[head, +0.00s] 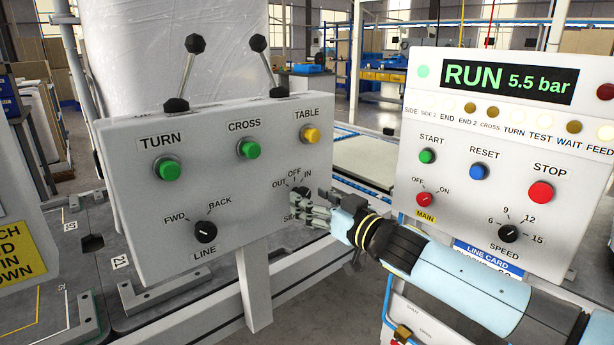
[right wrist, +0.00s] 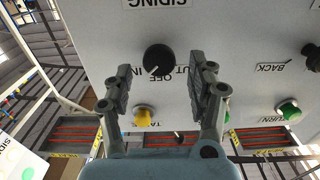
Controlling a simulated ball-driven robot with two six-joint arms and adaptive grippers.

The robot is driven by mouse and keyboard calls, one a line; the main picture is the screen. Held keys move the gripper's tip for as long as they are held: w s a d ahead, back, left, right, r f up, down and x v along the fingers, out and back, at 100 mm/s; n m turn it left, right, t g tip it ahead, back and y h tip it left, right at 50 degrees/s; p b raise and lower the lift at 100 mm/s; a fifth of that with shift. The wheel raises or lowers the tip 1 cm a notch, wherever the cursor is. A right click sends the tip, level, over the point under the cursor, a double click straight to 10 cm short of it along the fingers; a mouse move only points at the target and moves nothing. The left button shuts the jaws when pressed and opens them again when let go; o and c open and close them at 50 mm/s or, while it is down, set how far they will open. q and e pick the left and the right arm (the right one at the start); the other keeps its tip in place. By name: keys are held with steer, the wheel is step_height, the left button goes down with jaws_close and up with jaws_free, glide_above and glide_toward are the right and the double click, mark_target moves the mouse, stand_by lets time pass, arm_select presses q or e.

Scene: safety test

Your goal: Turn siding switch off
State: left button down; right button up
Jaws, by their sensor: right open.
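The siding switch is a black round knob (right wrist: 158,59) below the OUT, OFF and IN marks on the grey panel (head: 130,225). In the right wrist view it is upside down, under the SIDING label (right wrist: 157,3), and its white mark points down and left, which seems to be the IN side. My right gripper (head: 308,208) is at the panel's right side and partly hides the knob and its label in the head view. In the right wrist view its open fingers (right wrist: 164,85) stand on either side of the knob's position, with nothing held. My left gripper is not in view.
The yellow TABLE button (head: 312,134) is above the switch; the green CROSS button (head: 249,149) and the LINE knob (head: 205,231) are to its left. Two black levers (head: 265,62) rise from the panel top. A control box (head: 480,150) showing RUN stands right.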

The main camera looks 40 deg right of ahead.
steer(key=shift+w+p, duration=0.35)
steer(key=shift+w, duration=0.9)
steer(key=c, duration=1.1)
steer(key=shift+c, duration=0.2)
